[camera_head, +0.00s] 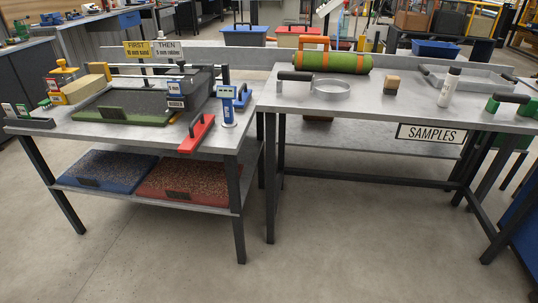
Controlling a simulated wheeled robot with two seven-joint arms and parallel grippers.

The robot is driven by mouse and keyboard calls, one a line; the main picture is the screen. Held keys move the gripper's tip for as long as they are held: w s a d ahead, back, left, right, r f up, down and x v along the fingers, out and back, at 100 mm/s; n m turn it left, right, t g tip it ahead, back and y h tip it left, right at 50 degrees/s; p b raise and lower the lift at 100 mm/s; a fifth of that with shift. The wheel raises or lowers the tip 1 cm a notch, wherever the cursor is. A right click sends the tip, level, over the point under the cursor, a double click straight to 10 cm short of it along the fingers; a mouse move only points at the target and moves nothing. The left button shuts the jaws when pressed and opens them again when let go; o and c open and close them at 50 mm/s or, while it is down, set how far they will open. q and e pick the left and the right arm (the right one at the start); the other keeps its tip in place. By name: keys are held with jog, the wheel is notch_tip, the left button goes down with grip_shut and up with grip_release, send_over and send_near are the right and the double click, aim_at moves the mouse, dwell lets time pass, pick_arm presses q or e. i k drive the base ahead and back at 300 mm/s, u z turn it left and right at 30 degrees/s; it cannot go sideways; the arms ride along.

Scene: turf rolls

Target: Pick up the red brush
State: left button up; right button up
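The red brush (196,134) is a long red block with a black handle along its top. It lies at the front right corner of the left grey table (140,134), angled towards me and close to the table's edge, with its near end at the front edge. A blue device (227,104) stands just to its right. Neither of my grippers is in view.
A green mat in a dark frame (118,112) lies left of the brush. The right table (410,108) bears a green roll (331,62), a round pan (331,87) and a bottle (449,87). The floor in front is clear.

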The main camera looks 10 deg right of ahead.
aim_at(197, 134)
jog(key=u, duration=1.2)
jog(key=i, duration=0.95)
jog(key=z, duration=0.15)
